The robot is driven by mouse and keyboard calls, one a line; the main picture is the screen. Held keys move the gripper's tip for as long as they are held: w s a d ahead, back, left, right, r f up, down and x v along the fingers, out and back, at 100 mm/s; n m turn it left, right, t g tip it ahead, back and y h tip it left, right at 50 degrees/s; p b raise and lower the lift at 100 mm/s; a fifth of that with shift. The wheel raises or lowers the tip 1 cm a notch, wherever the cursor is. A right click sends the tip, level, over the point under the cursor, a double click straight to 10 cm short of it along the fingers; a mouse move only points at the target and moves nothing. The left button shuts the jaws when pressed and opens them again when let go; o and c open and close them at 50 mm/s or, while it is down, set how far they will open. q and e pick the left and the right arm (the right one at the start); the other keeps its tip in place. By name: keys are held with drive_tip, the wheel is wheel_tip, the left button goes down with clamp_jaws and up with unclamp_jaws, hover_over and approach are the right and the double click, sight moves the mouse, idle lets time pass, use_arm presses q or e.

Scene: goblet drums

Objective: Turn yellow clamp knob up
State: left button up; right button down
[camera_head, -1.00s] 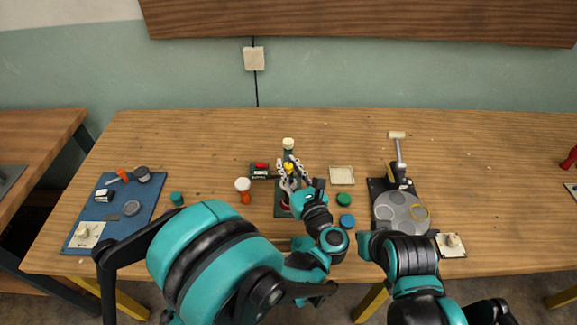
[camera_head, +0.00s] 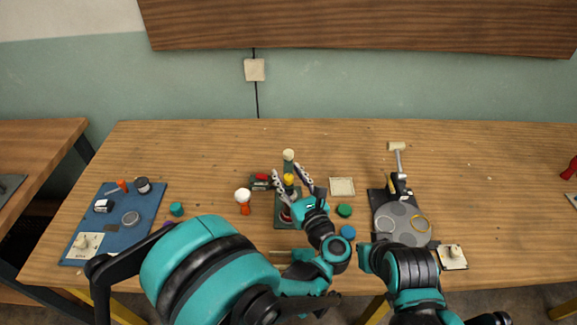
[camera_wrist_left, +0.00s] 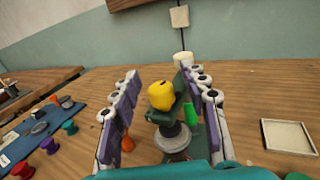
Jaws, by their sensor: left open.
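The yellow clamp knob (camera_head: 289,179) is on a dark green clamp stand (camera_head: 281,218) at the middle of the table. In the left wrist view the knob (camera_wrist_left: 161,95) is rounded, with a dark mark on top, above a grey disc (camera_wrist_left: 172,136). My left gripper (camera_head: 288,172) is open, its two fingers on either side of the knob. In the wrist view my left gripper (camera_wrist_left: 160,85) shows gaps on both sides, so the fingers look apart from the knob.
An orange-and-white tool (camera_head: 243,199) stands left of the clamp. A pale square tray (camera_head: 342,186), a green cap (camera_head: 344,210) and a blue cap (camera_head: 347,232) lie to its right. A blue mat (camera_head: 138,238) with parts is at left, a dark board (camera_head: 378,200) at right.

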sight(288, 176)
use_arm(q)
wheel_tip(288, 176, up, 9)
drive_tip(key=shift+r, duration=0.2)
idle(0.4)
